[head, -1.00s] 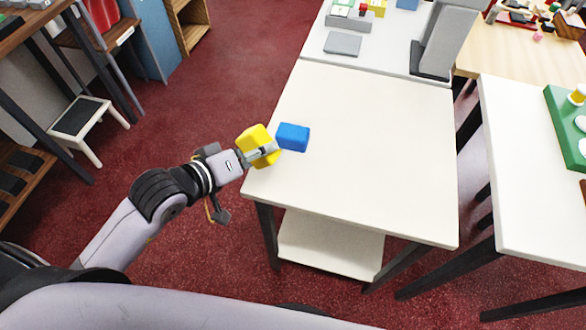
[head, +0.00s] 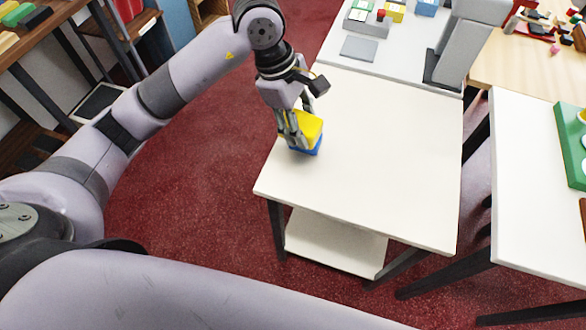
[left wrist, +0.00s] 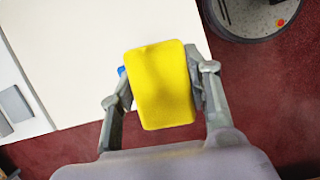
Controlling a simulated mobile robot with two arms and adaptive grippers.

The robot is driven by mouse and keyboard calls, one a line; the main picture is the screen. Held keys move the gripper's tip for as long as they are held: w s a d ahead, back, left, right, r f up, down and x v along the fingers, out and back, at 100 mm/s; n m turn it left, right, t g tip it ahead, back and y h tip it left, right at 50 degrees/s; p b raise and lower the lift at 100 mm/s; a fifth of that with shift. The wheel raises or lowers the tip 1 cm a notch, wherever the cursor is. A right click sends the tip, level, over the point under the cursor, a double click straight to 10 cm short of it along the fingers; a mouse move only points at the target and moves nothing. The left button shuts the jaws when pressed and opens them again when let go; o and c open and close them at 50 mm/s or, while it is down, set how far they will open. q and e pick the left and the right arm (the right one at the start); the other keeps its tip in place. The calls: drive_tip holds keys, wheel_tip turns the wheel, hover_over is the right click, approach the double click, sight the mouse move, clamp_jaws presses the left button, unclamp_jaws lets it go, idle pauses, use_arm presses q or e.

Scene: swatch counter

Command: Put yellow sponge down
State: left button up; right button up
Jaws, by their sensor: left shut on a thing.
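The yellow sponge (head: 309,127) is between the fingers of my left gripper (head: 296,132), which is shut on it. In the head view it appears directly over the blue block (head: 312,148) near the left edge of the white table (head: 390,165). Whether the two touch is hard to tell. In the left wrist view the yellow sponge (left wrist: 162,84) fills the space between the fingers (left wrist: 163,95), and only a small bit of blue (left wrist: 121,71) shows at its left side. The sponge hides most of the blue block there. My right gripper is not in view.
The white table is otherwise bare. Behind it, a grey counter holds a flat grey plate (head: 359,49) and a grey stand (head: 468,45). Another white table (head: 525,200) with a green board (head: 573,145) is at the right. Red floor lies to the left.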

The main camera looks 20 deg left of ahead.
use_arm(q)
drive_tip(key=a+r, duration=0.1)
drive_tip(key=r+n, duration=0.1)
drive_tip(key=shift+s+a+r+h, duration=0.15)
drive_tip(key=shift+a+r+h, duration=0.2)
drive_tip(key=shift+r+h, duration=0.05)
drive_tip(key=shift+a+r+n+g, duration=0.1)
drive_tip(key=shift+r+n+g, duration=0.15)
drive_tip(key=shift+n+g, duration=0.05)
wheel_tip(320, 180, down, 15)
drive_tip(key=p, duration=0.3)
drive_tip(key=shift+s+f+p, duration=0.1)
drive_tip(key=shift+f+p, duration=0.3)
drive_tip(key=shift+f, duration=2)
drive_tip(key=o, duration=1.1)
